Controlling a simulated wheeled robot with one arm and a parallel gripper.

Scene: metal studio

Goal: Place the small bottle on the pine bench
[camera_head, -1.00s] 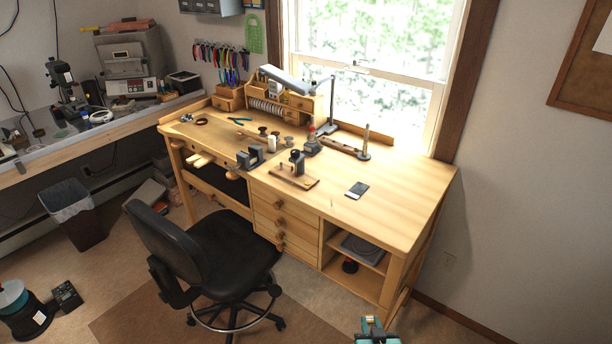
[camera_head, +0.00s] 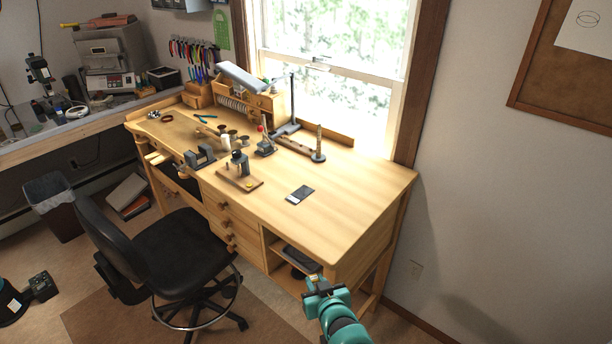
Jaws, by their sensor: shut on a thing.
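The pine bench (camera_head: 345,205) stands under the window, its light wooden top wide and mostly bare on the right half. My gripper (camera_head: 316,281) is at the end of my teal arm, in front of the bench's right front part and apart from its top. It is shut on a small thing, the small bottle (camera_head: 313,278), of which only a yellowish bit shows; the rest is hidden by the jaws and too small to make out.
A dark phone-like object (camera_head: 300,194) lies mid-bench. A small press on a wooden base (camera_head: 239,177), a vise (camera_head: 199,157) and a lamp (camera_head: 291,115) stand further left. A black chair (camera_head: 160,243) is before the bench. The right end of the top is clear.

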